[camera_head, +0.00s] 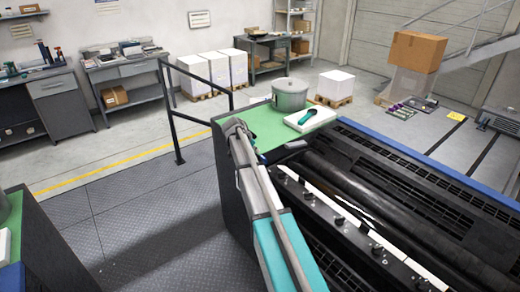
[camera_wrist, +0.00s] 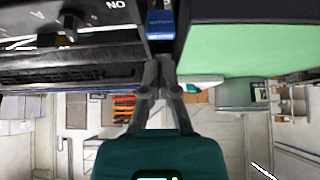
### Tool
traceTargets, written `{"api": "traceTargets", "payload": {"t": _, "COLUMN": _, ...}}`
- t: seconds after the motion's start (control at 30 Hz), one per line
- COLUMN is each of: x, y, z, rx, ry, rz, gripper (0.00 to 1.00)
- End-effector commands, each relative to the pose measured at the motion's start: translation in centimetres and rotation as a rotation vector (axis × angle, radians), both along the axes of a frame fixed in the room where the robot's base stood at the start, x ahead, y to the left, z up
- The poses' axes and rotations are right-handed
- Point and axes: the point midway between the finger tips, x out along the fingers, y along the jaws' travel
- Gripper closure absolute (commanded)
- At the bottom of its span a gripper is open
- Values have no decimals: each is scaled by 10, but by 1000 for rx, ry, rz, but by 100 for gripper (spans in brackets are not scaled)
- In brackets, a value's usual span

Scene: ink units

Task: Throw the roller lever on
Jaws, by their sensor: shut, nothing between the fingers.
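My gripper (camera_wrist: 160,65) is shut and empty in the wrist view, its fingertips together. Just beyond the tips is a blue block with small lettering (camera_wrist: 160,24); I cannot tell whether the tips touch it or whether it is the roller lever. To its left is a dark panel (camera_wrist: 105,12) with the letters ON and A upside down and a dark knob (camera_wrist: 70,24). In the head view my arm reaches up to the near corner of the press, and the gripper is mostly hidden. The lever is not clearly seen there.
A green top (camera_head: 258,125) carries a grey pot (camera_head: 290,94) and a white block (camera_head: 311,119) with a teal tool (camera_head: 307,116). Dark rollers (camera_head: 385,195) lie to the right. A black railing (camera_head: 174,110) stands left, above open floor plates (camera_head: 140,205).

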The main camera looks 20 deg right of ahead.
Motion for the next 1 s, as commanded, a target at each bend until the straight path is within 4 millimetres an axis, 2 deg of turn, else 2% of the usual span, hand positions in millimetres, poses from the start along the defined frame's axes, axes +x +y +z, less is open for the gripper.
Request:
{"api": "traceTargets", "payload": {"t": 0.03, "x": -1, "y": 4, "z": 9, "rx": -1, "ry": 0, "rz": 0, "gripper": 100}}
{"api": "traceTargets", "payload": {"t": 0.3, "x": -3, "y": 16, "z": 23, "rx": -2, "ry": 0, "rz": 0, "gripper": 100}}
{"api": "traceTargets", "payload": {"t": 1.0, "x": -3, "y": 19, "z": 25, "rx": -3, "ry": -1, "rz": -2, "gripper": 100}}
